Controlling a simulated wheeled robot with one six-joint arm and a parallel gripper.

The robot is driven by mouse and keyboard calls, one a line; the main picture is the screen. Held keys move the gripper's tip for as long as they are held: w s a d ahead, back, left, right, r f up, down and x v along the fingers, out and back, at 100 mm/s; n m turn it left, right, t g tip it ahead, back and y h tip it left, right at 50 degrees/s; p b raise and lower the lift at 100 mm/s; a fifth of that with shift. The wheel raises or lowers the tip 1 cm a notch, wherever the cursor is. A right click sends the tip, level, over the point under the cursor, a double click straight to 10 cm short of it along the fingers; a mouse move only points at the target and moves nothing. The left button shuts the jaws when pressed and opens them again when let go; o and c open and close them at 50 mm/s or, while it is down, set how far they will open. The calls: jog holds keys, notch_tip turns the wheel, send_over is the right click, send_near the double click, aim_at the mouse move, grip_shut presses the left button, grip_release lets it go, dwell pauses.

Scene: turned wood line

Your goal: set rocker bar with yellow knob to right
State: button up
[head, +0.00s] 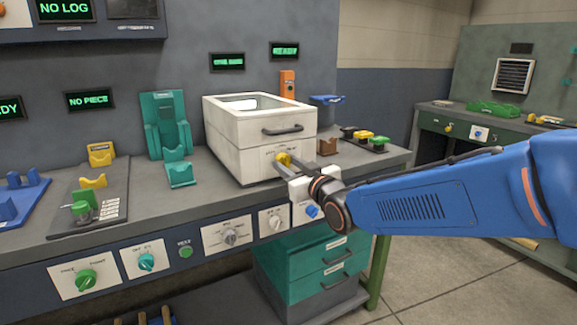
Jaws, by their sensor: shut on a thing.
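A yellow knob (282,158) shows at the lower front of a white box-like machine (232,150) on the bench. The rocker bar itself is mostly hidden behind my gripper, so its tilt cannot be told. My gripper (286,163) reaches in from the right, its fingers at the yellow knob and shut on it. Small lettering on the machine's front beside the knob is too small to read fully.
Brown, black, yellow and green small items (363,137) stand right of the machine. A teal holder (168,125) stands to its left. Knobs line the bench's front panel (200,240). A teal drawer unit (300,270) is below. Open floor lies at right.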

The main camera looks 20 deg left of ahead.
jog(key=shift+m, duration=3.6)
jog(key=shift+s+m, duration=0.1)
jog(key=shift+m, duration=3.3)
jog(key=o, duration=1)
jog(key=shift+o, duration=0.2)
jog(key=v, duration=1.7)
jog(key=shift+s, duration=0.2)
jog(key=shift+d, duration=0.15)
